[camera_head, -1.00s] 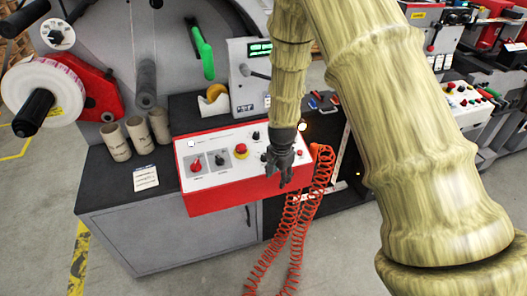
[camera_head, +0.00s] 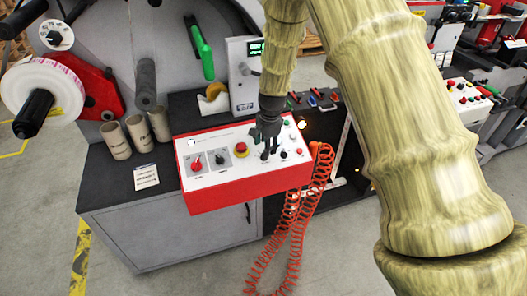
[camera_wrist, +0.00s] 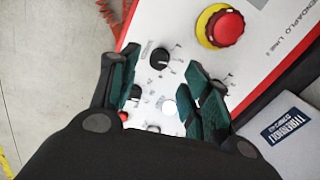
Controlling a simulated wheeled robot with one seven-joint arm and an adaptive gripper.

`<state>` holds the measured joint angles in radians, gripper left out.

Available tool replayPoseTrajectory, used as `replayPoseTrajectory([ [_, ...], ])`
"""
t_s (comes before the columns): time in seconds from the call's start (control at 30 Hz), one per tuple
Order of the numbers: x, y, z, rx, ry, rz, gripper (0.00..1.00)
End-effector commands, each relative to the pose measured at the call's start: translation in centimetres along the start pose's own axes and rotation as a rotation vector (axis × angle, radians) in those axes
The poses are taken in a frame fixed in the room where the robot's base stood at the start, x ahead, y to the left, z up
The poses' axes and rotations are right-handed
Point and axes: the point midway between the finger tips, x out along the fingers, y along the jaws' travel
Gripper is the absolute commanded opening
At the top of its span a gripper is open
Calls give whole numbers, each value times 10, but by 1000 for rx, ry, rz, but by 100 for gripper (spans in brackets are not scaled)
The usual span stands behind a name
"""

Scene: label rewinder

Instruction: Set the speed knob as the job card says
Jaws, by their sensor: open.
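The control box (camera_head: 250,180) has a white sloping face and a red front. It carries a red knob (camera_head: 197,165), a black knob (camera_head: 220,158), a red emergency stop (camera_head: 241,149) and smaller controls at the right. The knob labels are too small to read, so I cannot tell which is the speed knob. A white card (camera_head: 146,177) with unreadable print lies left of the box. My gripper (camera_head: 268,152) is open over the right half of the face. In the wrist view, a black knob with dial marks (camera_wrist: 158,58) shows between the open fingers, apart from both.
Cardboard cores (camera_head: 138,136) stand on the dark bench left of the box. A red coiled hose (camera_head: 318,170) hangs at its right end. In the wrist view, the emergency stop (camera_wrist: 222,26) lies close beyond the right finger. Small tools (camera_head: 318,98) lie behind the box.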

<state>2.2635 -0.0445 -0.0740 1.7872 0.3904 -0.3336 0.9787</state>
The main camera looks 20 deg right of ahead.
Motion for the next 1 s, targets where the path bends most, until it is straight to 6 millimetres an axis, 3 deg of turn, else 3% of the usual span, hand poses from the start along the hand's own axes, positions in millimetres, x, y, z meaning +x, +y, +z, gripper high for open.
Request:
replayPoseTrajectory([
  [0.5,47,0,1,-2,0,0,47],
  [0.9,52,0,1,-2,0,0,47],
  [1.0,52,0,1,-2,0,0,31],
])
